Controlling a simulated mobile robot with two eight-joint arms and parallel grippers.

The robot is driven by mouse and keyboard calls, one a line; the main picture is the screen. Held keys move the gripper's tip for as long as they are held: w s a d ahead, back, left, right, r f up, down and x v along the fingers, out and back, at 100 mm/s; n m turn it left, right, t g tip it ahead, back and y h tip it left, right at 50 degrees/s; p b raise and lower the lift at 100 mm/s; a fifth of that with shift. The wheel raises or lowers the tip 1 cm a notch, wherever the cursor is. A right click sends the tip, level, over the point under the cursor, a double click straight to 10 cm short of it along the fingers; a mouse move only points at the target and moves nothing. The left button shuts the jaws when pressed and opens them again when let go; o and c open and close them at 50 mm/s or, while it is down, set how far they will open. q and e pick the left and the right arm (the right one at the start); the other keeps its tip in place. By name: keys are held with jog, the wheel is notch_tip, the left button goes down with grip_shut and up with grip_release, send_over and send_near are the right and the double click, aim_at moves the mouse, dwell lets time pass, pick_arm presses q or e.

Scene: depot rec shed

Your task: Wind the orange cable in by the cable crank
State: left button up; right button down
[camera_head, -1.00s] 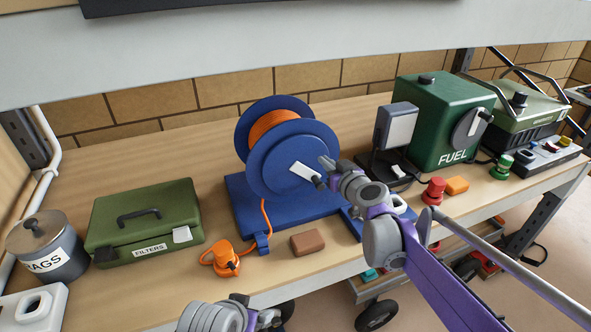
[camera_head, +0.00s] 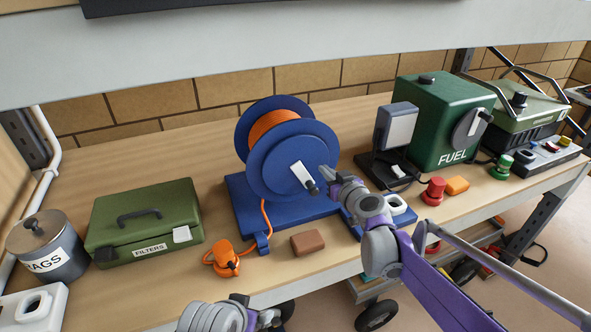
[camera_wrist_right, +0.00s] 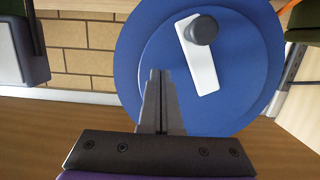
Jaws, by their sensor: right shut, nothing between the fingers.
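The blue cable reel (camera_head: 262,170) stands on a blue base, with orange cable (camera_head: 270,124) wound on its drum. A length of cable hangs down the front through a small blue guide to an orange plug (camera_head: 226,263) on the bench. The cable crank (camera_head: 301,173) is a white arm with a dark knob, pointing down and right; it also shows in the right wrist view (camera_wrist_right: 199,65). My right gripper (camera_head: 322,172) is shut and empty, just right of the knob; contact is not clear. Its fingers also show in the wrist view (camera_wrist_right: 158,73). My left gripper (camera_head: 268,318) is partly in view, bottom centre.
A brown block (camera_head: 307,242) lies before the reel. A green filters box (camera_head: 143,222) and rags jar (camera_head: 47,247) stand left. A dark stand with a grey panel (camera_head: 398,128) and a green fuel can (camera_head: 450,112) stand right. Bench is clear between box and reel.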

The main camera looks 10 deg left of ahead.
jog(key=shift+f, duration=0.6)
jog(key=shift+s+a, duration=0.1)
jog(key=shift+s+a+f, duration=0.1)
jog(key=shift+a+f, duration=0.05)
jog(key=shift+f, duration=0.35)
jog(key=shift+s+a+f, duration=0.1)
jog(key=shift+a+f, duration=0.05)
jog(key=shift+f, duration=0.35)
pick_arm(q)
jog(key=shift+s+f, duration=0.15)
jog(key=shift+f, duration=0.05)
